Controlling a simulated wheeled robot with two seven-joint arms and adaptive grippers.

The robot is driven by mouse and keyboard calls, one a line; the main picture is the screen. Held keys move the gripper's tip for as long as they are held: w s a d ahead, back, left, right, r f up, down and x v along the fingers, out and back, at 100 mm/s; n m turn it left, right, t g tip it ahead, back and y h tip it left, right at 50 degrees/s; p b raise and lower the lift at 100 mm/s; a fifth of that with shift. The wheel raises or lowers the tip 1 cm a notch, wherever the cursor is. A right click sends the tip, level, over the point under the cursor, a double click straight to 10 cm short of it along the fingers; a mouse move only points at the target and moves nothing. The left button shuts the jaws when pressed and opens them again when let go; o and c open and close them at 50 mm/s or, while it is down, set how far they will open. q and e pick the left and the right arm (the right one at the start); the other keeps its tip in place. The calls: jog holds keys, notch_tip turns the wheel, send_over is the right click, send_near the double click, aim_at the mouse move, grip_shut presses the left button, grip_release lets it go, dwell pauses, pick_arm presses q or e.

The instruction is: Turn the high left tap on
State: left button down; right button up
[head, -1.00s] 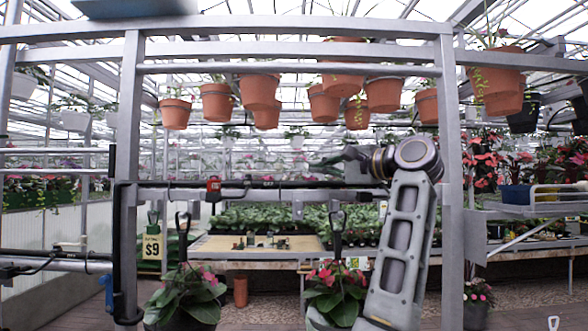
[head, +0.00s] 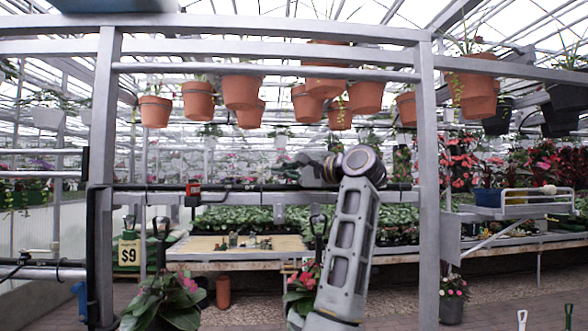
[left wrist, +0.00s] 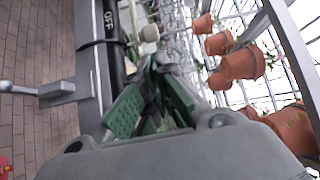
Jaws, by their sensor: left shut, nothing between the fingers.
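A dark pipe (head: 150,188) runs along the grey rack rail, with a red fitting (head: 193,189) on it at the left. I cannot make out a tap handle clearly in the head view. My left gripper (head: 285,170) is in front of the rack, just above the pipe and to the right of the red fitting. In the left wrist view its green fingers (left wrist: 152,85) are shut and empty, beside the black pipe (left wrist: 113,55) marked "OFF". They look apart from the pipe, but depth is hard to judge. My right gripper is not in view.
Terracotta pots (head: 240,92) hang from the upper bars above my gripper. Rack posts stand left (head: 103,150) and right (head: 427,170). A plant table (head: 240,254) is behind. A leafy pink-flowered plant (head: 165,300) stands below.

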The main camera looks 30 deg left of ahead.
pick_arm(q)
jog(key=x, duration=0.3)
jog(key=shift+a+p, duration=0.25)
jog(key=shift+p, duration=0.1)
dwell(0.4)
